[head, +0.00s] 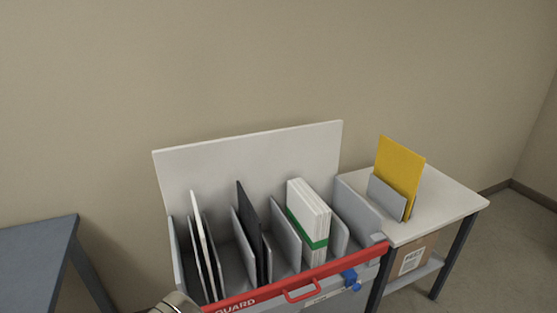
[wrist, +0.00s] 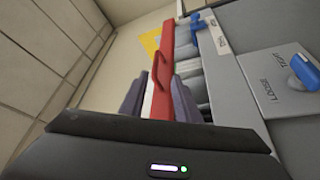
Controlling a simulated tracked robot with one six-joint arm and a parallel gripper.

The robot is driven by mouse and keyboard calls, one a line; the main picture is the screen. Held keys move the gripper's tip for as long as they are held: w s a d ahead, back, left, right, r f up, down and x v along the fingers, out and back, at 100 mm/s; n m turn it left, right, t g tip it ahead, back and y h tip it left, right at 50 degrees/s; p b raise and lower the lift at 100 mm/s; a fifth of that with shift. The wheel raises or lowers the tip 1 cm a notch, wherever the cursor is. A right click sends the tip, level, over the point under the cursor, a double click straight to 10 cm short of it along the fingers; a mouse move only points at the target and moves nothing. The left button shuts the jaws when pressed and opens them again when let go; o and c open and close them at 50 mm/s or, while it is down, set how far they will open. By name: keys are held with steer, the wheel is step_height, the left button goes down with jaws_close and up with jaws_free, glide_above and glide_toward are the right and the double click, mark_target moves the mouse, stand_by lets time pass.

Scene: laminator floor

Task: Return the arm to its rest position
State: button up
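A dark, rounded body with a small white light bar and a green light fills the bottom of the wrist view; it looks like the housing of my gripper (wrist: 150,140). In the head view, a metallic part of my arm (head: 177,304) just enters at the bottom edge, left of the red guard bar (head: 290,281). The bar also shows in the wrist view (wrist: 162,75), beyond the housing. I see nothing held.
Behind the bar, a grey slotted rack (head: 350,212) holds a white board, a black board and a white stack with a green band (head: 308,222). A yellow sheet (head: 399,172) stands on the right table (head: 445,203). A blue-grey table (head: 35,262) is at left.

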steer(key=s+d+f+n+g+h, duration=0.1)
steer(key=s+d+f+n+g, duration=0.2)
steer(key=s+d+n+g, duration=0.25)
steer(key=s+d+r+m+g+y, duration=0.1)
steer(key=s+d+r+g+y, duration=0.2)
steer(key=s+r+g, duration=0.5)
step_height(320, 180, up, 13)
steer(key=w+m+g+y, duration=0.2)
steer(key=m+y, duration=0.1)
steer(key=y, duration=0.8)
steer(key=s+d+r+m+t+y, duration=0.1)
steer(key=d+r+m+t, duration=0.1)
steer(key=r, duration=0.5)
steer(key=d+r+m+t, duration=0.3)
steer(key=d+r+t, duration=0.1)
steer(key=d+r, duration=0.3)
steer(key=shift+s+r+y, duration=0.15)
steer(key=shift+s+y, duration=0.2)
steer(key=shift+y, duration=0.05)
stand_by(1.3)
